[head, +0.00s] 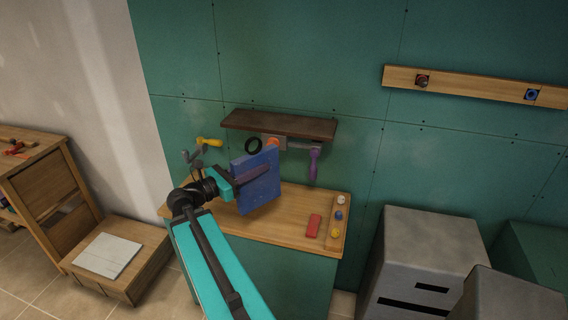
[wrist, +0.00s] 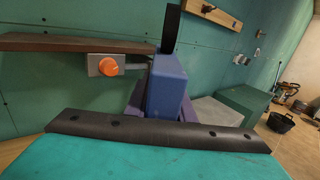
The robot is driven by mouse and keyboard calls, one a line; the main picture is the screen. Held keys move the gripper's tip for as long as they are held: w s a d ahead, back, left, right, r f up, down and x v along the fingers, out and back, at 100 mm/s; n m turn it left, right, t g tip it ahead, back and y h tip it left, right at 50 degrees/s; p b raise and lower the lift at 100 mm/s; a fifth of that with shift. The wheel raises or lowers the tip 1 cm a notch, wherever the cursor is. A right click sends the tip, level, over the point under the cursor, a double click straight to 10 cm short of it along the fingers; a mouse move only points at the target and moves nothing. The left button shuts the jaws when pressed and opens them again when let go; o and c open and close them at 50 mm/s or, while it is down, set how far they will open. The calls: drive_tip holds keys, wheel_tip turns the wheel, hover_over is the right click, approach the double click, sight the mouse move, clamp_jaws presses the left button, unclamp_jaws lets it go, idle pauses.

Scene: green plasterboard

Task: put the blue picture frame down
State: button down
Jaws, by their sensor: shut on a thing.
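The blue picture frame (head: 262,188) is a flat blue panel held upright over the wooden top of the workbench (head: 290,228). My gripper (head: 246,182) is shut on it, with one dark finger lying across its face. In the wrist view the blue frame (wrist: 167,85) shows edge-on past my gripper (wrist: 168,70). I cannot tell whether its lower edge touches the bench top.
A dark shelf (head: 280,124) is on the green wall behind the frame, with an orange knob (wrist: 109,67) below it. A red block (head: 313,225) and several small coloured knobs lie on the bench's right side. Grey boxes (head: 420,255) stand to the right.

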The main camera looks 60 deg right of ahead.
drive_tip(key=w+a+f+n+t+h+b, duration=0.15)
drive_tip(key=w+a+f+n+t, duration=0.35)
drive_tip(key=w+a, duration=0.65)
drive_tip(key=w+a+f+n+t+y+b, duration=0.1)
drive_tip(key=w+a+f+t, duration=0.3)
drive_tip(key=a, duration=0.8)
drive_tip(key=w+a+f+n+t+y+b, duration=0.2)
drive_tip(key=w+a, duration=0.4)
drive_tip(key=a, duration=0.6)
drive_tip(key=w+a+f+n+t+y+b, duration=0.1)
drive_tip(key=w+a+f+n+t, duration=0.3)
drive_tip(key=a, duration=0.9)
wheel_tip(320, 180, down, 2)
drive_tip(key=w+t+b, duration=0.1)
drive_tip(key=t, duration=0.2)
drive_tip(key=shift+s, duration=0.1)
